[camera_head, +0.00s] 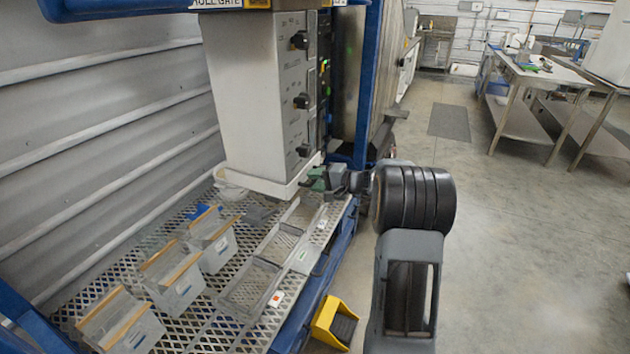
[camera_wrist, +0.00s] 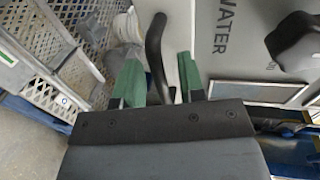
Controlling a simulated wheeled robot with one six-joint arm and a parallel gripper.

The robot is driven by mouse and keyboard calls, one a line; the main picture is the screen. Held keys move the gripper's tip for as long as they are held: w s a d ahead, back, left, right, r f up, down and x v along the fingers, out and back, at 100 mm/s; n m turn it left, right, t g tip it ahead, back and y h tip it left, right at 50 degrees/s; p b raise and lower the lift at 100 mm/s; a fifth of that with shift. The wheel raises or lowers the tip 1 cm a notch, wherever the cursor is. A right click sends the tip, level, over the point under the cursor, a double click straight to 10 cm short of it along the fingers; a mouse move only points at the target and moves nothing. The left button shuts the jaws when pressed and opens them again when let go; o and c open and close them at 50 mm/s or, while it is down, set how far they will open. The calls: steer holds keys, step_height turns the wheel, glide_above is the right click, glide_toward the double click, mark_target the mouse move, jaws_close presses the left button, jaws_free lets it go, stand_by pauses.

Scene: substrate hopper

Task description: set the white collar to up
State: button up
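The white collar (camera_head: 262,184) is a pale skirt around the bottom of the tall grey-white hopper box (camera_head: 250,90) in the head view. In the wrist view, a pale strip (camera_wrist: 180,25) behind the fingers looks like part of it. A dark curved handle (camera_wrist: 154,45) stands in front of this strip. My gripper (camera_head: 318,180) is at the collar's right front corner. In the wrist view its green fingertips (camera_wrist: 158,62) are apart, one on each side of the handle. A gap shows between the handle and the right finger, so the gripper is open.
Black knobs (camera_head: 301,101) line the hopper's front panel; one knob (camera_wrist: 294,45) shows near my fingers beside the word WATER. Clear bins (camera_head: 172,279) and trays (camera_head: 248,289) sit on the mesh shelf (camera_head: 75,318) below. A yellow bin (camera_head: 334,323) stands low near my arm.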

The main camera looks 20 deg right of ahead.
steer(key=shift+w+a, duration=0.1)
steer(key=shift+c, duration=0.4)
jaws_close()
